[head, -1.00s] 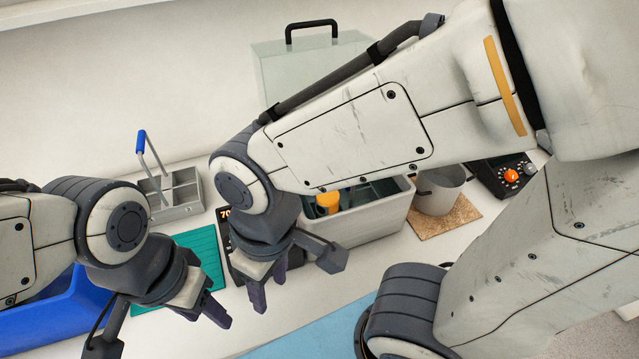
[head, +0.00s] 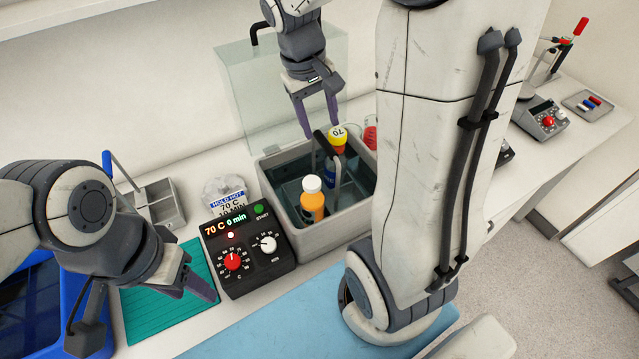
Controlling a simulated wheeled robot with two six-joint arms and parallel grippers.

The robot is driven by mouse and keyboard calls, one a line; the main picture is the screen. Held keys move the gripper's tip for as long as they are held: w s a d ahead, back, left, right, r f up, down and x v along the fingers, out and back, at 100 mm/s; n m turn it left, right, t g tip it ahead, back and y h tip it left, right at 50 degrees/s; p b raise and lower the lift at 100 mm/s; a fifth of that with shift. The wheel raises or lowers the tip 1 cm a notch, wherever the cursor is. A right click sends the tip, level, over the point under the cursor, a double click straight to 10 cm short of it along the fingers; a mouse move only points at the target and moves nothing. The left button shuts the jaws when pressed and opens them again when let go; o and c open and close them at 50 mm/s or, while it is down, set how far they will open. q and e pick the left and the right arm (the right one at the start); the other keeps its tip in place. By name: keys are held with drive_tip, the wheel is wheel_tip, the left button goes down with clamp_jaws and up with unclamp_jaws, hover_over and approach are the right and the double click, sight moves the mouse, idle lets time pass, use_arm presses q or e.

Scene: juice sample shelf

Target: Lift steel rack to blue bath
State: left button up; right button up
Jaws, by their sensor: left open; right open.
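The steel rack (head: 337,178) stands in the water of the grey heated bath (head: 276,232), its upright post and dark handle showing among the bottles. An orange bottle with a white cap (head: 312,203) and a bottle with a yellow cap marked 70 (head: 337,138) are also in this bath. My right gripper (head: 318,124) is open, pointing down over the bath, with its fingers near the handle; I cannot tell whether they touch it. The blue bath (head: 104,345) is at the lower left, partly hidden by my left arm. My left gripper (head: 190,290) is open over the teal mat.
A control box (head: 245,250) reading 70 C, 0 min stands before the grey bath. The teal mat (head: 150,315) lies left of it. A divided grey carrier (head: 160,200) with a blue-tipped handle stands behind. A clear lid (head: 215,115) stands behind the bath. A blue mat (head: 300,325) lies in front.

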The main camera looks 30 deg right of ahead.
sight(325, 140)
drive_tip(key=f, duration=0.4)
drive_tip(key=shift+s+d+f, duration=0.1)
drive_tip(key=shift+s+d, duration=0.05)
drive_tip(key=shift+d, duration=0.2)
drive_tip(key=f, duration=0.1)
drive_tip(key=f+p, duration=0.1)
drive_tip(key=f, duration=0.1)
drive_tip(key=f+p, duration=0.1)
drive_tip(key=f, duration=0.1)
drive_tip(key=shift+s+d, duration=0.3)
drive_tip(key=shift+d, duration=0.05)
clamp_jaws()
drive_tip(key=shift+w, duration=0.1)
idle(0.6)
